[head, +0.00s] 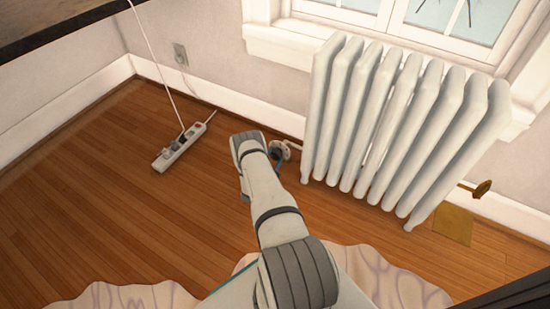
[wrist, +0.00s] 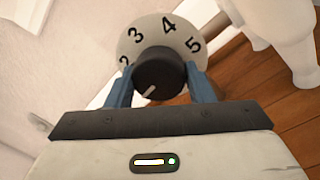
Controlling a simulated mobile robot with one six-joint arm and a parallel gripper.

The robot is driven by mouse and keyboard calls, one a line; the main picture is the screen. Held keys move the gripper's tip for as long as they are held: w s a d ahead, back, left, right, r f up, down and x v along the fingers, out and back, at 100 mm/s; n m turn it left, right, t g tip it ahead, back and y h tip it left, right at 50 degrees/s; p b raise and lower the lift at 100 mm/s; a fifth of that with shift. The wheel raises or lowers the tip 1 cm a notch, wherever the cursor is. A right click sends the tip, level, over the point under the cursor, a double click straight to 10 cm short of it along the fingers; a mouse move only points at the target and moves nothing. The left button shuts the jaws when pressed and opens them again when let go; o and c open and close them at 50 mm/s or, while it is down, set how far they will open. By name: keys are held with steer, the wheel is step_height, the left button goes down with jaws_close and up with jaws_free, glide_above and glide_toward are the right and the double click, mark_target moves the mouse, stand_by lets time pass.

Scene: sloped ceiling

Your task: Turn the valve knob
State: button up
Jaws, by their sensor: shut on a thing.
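The valve knob (wrist: 160,75) is black with a white pointer line, in front of a pale dial (wrist: 150,33) marked 2, 3, 4 and 5. In the wrist view the pointer line slants to the lower left. My gripper (wrist: 161,82) has its two blue fingers on either side of the knob, shut on it. In the head view the valve (head: 282,150) shows at the left end of the radiator, and my gripper reaches it from the left. The knob there is mostly hidden by my arm.
The white radiator (head: 395,125) stands under the window, right of my arm. A power strip (head: 183,147) with a cord lies on the wood floor to the left. A wavy-edged rug (head: 130,296) lies in front. Bare floor (head: 120,200) is free at left.

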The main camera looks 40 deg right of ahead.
steer(key=shift+w+a, duration=0.2)
steer(key=o, duration=1)
steer(key=shift+s+d, duration=0.15)
steer(key=shift+c, duration=0.2)
steer(key=p+v, duration=0.2)
steer(key=v, duration=0.5)
steer(key=shift+a+p, duration=0.3)
steer(key=shift+a, duration=0.1)
steer(key=shift+s, duration=0.1)
